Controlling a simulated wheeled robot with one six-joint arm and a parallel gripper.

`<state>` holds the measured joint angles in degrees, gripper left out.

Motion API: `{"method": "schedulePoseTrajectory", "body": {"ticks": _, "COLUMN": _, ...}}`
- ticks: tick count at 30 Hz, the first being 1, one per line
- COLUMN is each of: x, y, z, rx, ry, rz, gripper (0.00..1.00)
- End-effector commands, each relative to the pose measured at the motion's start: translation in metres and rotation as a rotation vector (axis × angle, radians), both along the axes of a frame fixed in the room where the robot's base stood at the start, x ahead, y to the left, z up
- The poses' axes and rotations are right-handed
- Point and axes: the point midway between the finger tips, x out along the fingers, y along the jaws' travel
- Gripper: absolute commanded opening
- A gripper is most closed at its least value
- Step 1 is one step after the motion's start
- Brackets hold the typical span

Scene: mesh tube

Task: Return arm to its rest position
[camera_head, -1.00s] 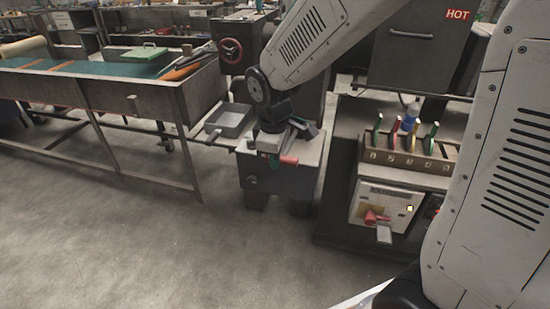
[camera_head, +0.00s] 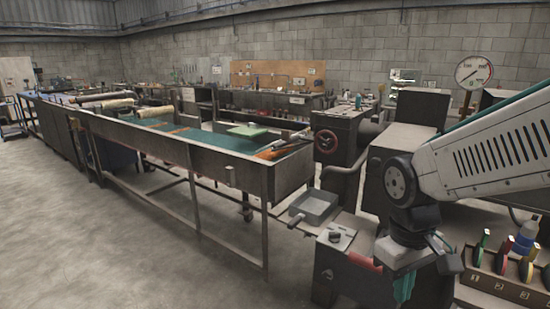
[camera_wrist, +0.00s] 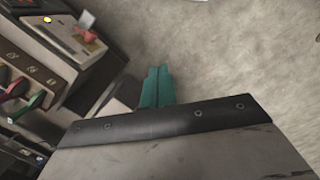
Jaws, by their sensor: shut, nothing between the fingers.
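My gripper (camera_head: 404,290) hangs from my arm at the lower right of the head view, pointing down. Its teal fingers are together, with nothing between them. They also show side by side in the wrist view (camera_wrist: 157,86), over the grey floor. In the head view my gripper is beside a dark machine block (camera_head: 345,270) with a red handle (camera_head: 363,262), on the block's right side. Whether it touches the block cannot be told. My arm bends down from the right edge.
A long metal table (camera_head: 215,165) runs along the left. Open floor (camera_head: 120,250) lies at lower left.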

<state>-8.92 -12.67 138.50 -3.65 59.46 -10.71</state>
Motion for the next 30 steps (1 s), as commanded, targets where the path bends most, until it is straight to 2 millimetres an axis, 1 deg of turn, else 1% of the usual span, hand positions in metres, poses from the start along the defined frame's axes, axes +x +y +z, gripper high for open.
{"method": "schedulePoseTrajectory", "body": {"ticks": 1, "x": -0.016, "y": -0.006, "z": 0.012, "rx": 0.005, "ry": -0.012, "rz": -0.059, "gripper": 0.00}}
{"method": "schedulePoseTrajectory", "body": {"ticks": 6, "x": -0.069, "y": -0.021, "z": 0.041, "rx": 0.026, "ry": -0.048, "rz": -0.248, "gripper": 0.00}}
{"method": "schedulePoseTrajectory", "body": {"ticks": 9, "x": -0.093, "y": -0.026, "z": 0.052, "rx": 0.043, "ry": -0.085, "rz": -0.319, "gripper": 0.00}}
{"method": "schedulePoseTrajectory", "body": {"ticks": 12, "x": -0.107, "y": -0.030, "z": 0.061, "rx": 0.057, "ry": -0.132, "rz": -0.350, "gripper": 0.00}}
{"method": "schedulePoseTrajectory", "body": {"ticks": 15, "x": -0.112, "y": -0.034, "z": 0.067, "rx": 0.067, "ry": -0.177, "rz": -0.364, "gripper": 0.00}}
{"method": "schedulePoseTrajectory", "body": {"ticks": 18, "x": -0.114, "y": -0.036, "z": 0.072, "rx": 0.071, "ry": -0.204, "rz": -0.373, "gripper": 0.00}}
{"method": "schedulePoseTrajectory", "body": {"ticks": 30, "x": -0.114, "y": -0.037, "z": 0.073, "rx": 0.070, "ry": -0.208, "rz": -0.377, "gripper": 0.00}}
